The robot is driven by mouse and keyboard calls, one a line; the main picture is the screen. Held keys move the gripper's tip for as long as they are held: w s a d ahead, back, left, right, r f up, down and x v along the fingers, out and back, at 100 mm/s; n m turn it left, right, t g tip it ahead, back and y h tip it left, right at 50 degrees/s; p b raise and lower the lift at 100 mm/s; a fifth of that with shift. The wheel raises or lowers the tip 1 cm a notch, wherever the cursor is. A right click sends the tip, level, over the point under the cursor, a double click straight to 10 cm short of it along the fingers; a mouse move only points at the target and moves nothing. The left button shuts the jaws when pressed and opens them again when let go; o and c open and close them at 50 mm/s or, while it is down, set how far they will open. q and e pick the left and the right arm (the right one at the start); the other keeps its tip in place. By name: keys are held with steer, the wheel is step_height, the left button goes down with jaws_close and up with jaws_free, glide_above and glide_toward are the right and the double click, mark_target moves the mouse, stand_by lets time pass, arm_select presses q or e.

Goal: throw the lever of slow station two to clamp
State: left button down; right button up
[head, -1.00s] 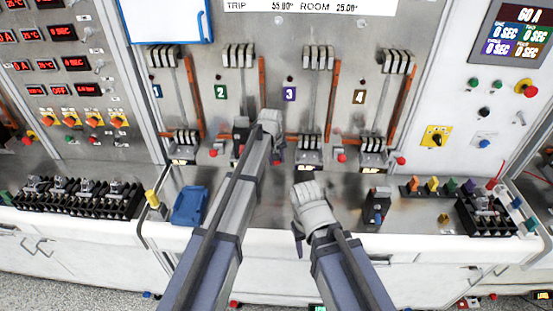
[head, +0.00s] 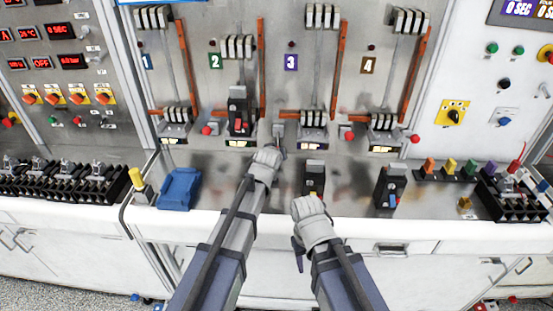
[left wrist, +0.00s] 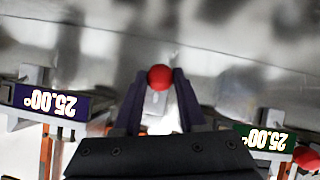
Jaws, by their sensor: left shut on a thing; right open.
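Slow station two, with the green "2" tag (head: 214,61), has a black breaker (head: 237,110) standing upright in it. Its upper block of pale bars (head: 236,47) sits lower than those of the other stations. My left gripper (left wrist: 159,85) is shut on the red lever knob (left wrist: 159,77) to the right of station two; in the head view my forearm and wrist hide this knob. In the left wrist view, station two's green display (left wrist: 266,139) appears upside down at the right. My right gripper (head: 299,262) is open over the bench's front edge, its fingers mostly hidden.
Red lever knobs (head: 348,134) stand beside the other stations. Black breakers stand on the bench at the centre (head: 314,176) and right (head: 391,186). A blue block (head: 180,188) lies at left, near a black terminal row (head: 62,180). Orange bars (head: 262,70) run up the panel.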

arm_select(q)
steer(key=shift+w+f+t+b, duration=0.1)
steer(key=shift+f+t+b, duration=0.2)
steer(key=shift+b, duration=0.15)
steer(key=shift+r, duration=0.1)
steer(key=shift+c, duration=2.3)
jaws_free()
steer(key=p+v, duration=0.3)
steer(key=v, duration=0.4)
steer(key=shift+s+r+p, duration=0.15)
steer(key=shift+s+p, duration=0.15)
steer(key=shift+s, duration=0.05)
